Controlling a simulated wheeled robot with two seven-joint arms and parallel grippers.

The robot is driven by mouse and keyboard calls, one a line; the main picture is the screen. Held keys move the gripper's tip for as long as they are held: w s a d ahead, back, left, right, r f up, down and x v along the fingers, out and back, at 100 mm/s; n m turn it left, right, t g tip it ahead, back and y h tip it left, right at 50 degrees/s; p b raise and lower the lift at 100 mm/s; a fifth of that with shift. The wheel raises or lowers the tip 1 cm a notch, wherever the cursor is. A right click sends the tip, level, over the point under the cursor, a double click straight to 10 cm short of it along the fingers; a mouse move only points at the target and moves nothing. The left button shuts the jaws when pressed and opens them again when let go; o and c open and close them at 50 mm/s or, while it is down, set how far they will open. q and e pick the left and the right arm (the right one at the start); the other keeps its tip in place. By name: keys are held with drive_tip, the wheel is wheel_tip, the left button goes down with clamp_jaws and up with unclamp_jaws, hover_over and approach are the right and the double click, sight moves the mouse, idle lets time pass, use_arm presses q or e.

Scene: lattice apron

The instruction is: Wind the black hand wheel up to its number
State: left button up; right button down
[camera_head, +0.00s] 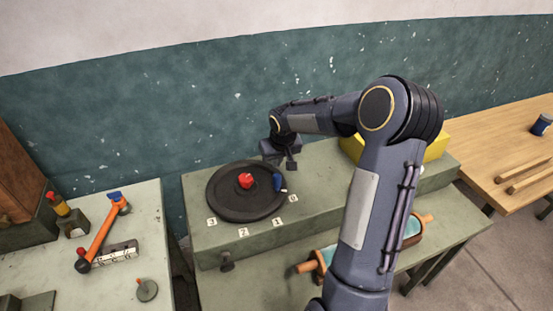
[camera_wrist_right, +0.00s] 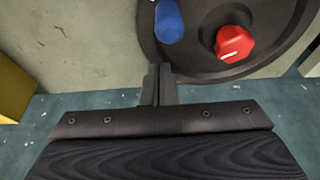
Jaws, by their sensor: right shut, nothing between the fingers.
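The black hand wheel (camera_head: 228,205) lies flat on a grey-green box top. It has a red hub (camera_head: 246,181) in the middle and a blue handle (camera_head: 278,182) near its right rim, close to the label 0 (camera_head: 293,198). Labels 1 (camera_head: 278,222), 2 (camera_head: 243,232) and 3 (camera_head: 211,222) run along the front. My right gripper (camera_head: 291,163) is shut and empty, just behind the blue handle. In the right wrist view the shut fingers (camera_wrist_right: 160,72) point towards the blue handle (camera_wrist_right: 168,20), with the red hub (camera_wrist_right: 233,43) beside it. My left gripper is not seen.
A yellow block (camera_head: 436,146) sits behind my right arm. A roller with wooden handles (camera_head: 412,229) lies on the lower bench, partly hidden by that arm. The left table holds an orange lever (camera_head: 102,234). A wooden table (camera_head: 500,150) stands at right.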

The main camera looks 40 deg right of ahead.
sight(278, 181)
drive_tip(key=shift+f+b, duration=1.45)
drive_tip(key=shift+f, duration=0.95)
drive_tip(key=shift+s+r, duration=0.15)
drive_tip(key=shift+s, duration=0.1)
drive_tip(key=shift+s+a, duration=0.4)
drive_tip(key=shift+s, duration=0.2)
drive_tip(key=shift+s+a, duration=0.9)
drive_tip(key=shift+s, duration=0.2)
drive_tip(key=shift+s+a, duration=0.15)
drive_tip(key=shift+a, duration=0.1)
drive_tip(key=shift+s+a+b, duration=0.2)
drive_tip(key=shift+a+b, duration=1)
drive_tip(key=shift+b, duration=0.15)
drive_tip(key=shift+d, duration=0.15)
drive_tip(key=shift+d+p, duration=0.5)
drive_tip(key=shift+d, duration=0.9)
